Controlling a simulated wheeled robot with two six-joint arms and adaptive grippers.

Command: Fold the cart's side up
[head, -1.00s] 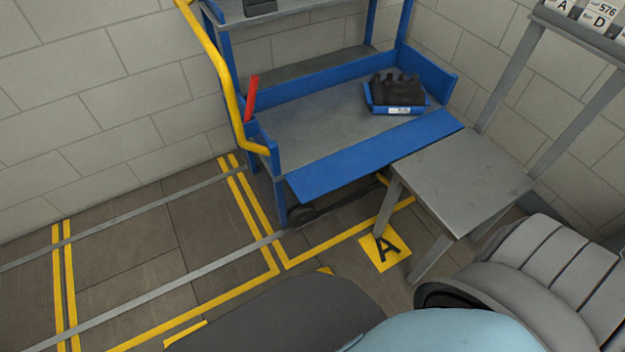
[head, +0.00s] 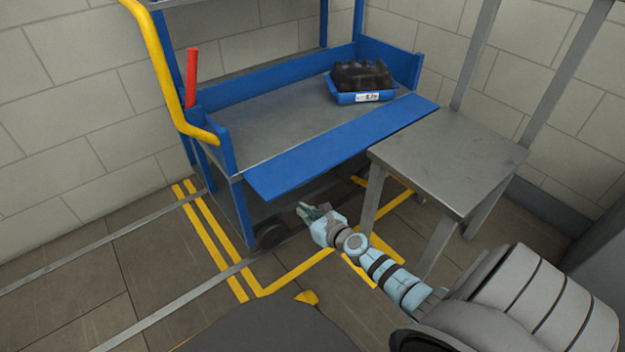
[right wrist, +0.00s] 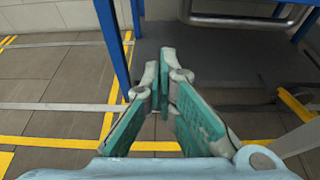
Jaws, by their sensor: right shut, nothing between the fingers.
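The blue cart (head: 215,148) stands against the wall in the head view. Its front side panel (head: 340,152) is folded down and slopes outward from the edge of the grey deck (head: 270,130). My right gripper (head: 308,211) is low in front of the cart, below the panel and apart from it. In the right wrist view my right gripper (right wrist: 168,75) shows with its green finger pads together and nothing between them. A blue cart post (right wrist: 113,40) rises to its left there. My left gripper is not in view.
A blue tray of dark bottles (head: 362,82) sits on the deck's right rear. A grey metal table (head: 450,155) stands close to the panel's right end. A yellow handle (head: 160,65) and red lever (head: 191,78) are at the cart's left. Open floor lies left.

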